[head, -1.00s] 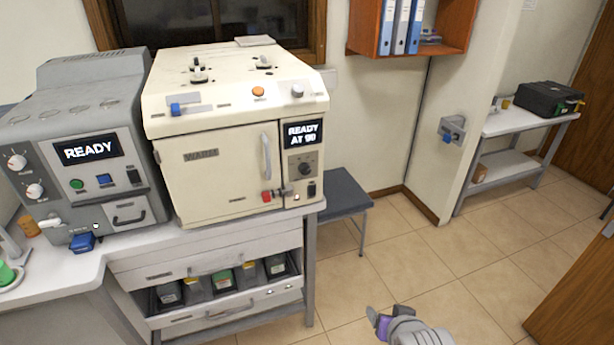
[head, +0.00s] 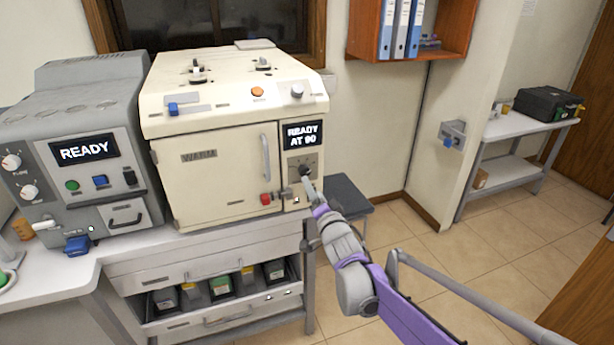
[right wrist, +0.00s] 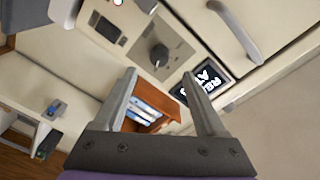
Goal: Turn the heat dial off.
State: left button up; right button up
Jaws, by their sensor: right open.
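The heat dial (head: 305,169) is a small dark knob on the cream oven's right control panel, below the display (head: 302,135) reading "READY AT 90" or similar. In the right wrist view the dial (right wrist: 159,56) sits on a grey plate, ahead of the fingers. My right gripper (head: 309,185) is at the panel, just below and in front of the dial in the head view. In the right wrist view its two fingers (right wrist: 165,85) are apart with nothing between them, and the dial lies beyond their tips. My left gripper is not in view.
The cream oven (head: 215,178) has a door handle (head: 265,157) and a red latch (head: 266,199) left of the panel. A grey machine (head: 75,150) showing "READY" stands at the left. A stool (head: 346,193) is behind my right arm. The floor (head: 480,250) at right is clear.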

aim_at(305, 173)
jog(key=p+x, duration=0.1)
jog(key=x, duration=0.6)
jog(key=shift+w+a, duration=0.1)
jog(key=shift+w, duration=0.25)
grip_shut()
